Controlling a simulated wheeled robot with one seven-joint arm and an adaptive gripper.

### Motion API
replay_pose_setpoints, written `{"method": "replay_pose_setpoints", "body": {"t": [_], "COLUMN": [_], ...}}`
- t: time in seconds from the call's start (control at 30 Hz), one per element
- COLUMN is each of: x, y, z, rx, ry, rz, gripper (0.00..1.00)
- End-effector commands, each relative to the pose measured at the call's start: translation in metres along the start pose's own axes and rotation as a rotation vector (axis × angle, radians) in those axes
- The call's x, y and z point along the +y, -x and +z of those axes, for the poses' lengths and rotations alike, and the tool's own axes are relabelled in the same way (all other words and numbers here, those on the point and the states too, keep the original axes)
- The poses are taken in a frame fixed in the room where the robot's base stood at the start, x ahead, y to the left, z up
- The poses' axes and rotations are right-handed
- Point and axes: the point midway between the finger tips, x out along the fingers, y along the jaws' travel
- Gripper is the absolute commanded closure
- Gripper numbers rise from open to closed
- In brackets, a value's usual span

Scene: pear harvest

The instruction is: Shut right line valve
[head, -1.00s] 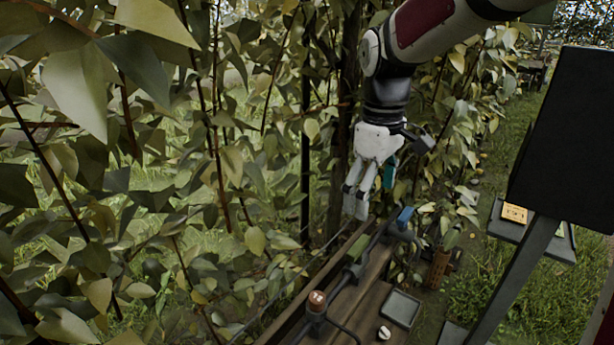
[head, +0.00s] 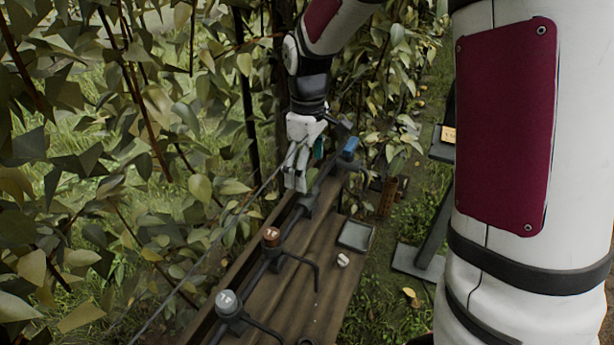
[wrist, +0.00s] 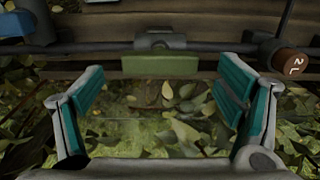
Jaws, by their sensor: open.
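A dark pipe line runs along a wooden beam and carries several valves. A valve with a green bar handle (wrist: 160,66) is in the middle of the wrist view, its bar lying along the pipe. A blue handle (head: 349,148) is at the far end of the line; its edge also shows at the wrist view's upper left (wrist: 14,24). My gripper (head: 296,184) is open and empty above the line. In the wrist view my gripper (wrist: 160,88) has its fingers spread either side of the green bar, with no contact visible. In the head view my gripper hides the green bar.
A brown round cap (head: 271,236) and a grey round cap (head: 228,303) stand on the nearer line. A grey tray (head: 355,235) and a small white object (head: 343,260) lie on the planks (head: 310,285). Leafy branches crowd the left. Grass is to the right.

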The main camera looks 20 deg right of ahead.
Motion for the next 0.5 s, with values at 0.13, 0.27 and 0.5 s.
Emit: {"method": "replay_pose_setpoints", "body": {"t": [0.13, 0.27, 0.5], "x": [0.0, 0.0, 0.0], "y": [-0.016, -0.021, -0.021], "z": [0.0, 0.0, 0.0], "rx": [-0.001, 0.001, 0.001], "ry": [0.0, 0.0, 0.0], "rz": [-0.001, 0.0, 0.001], "gripper": [0.13, 0.13, 0.13]}}
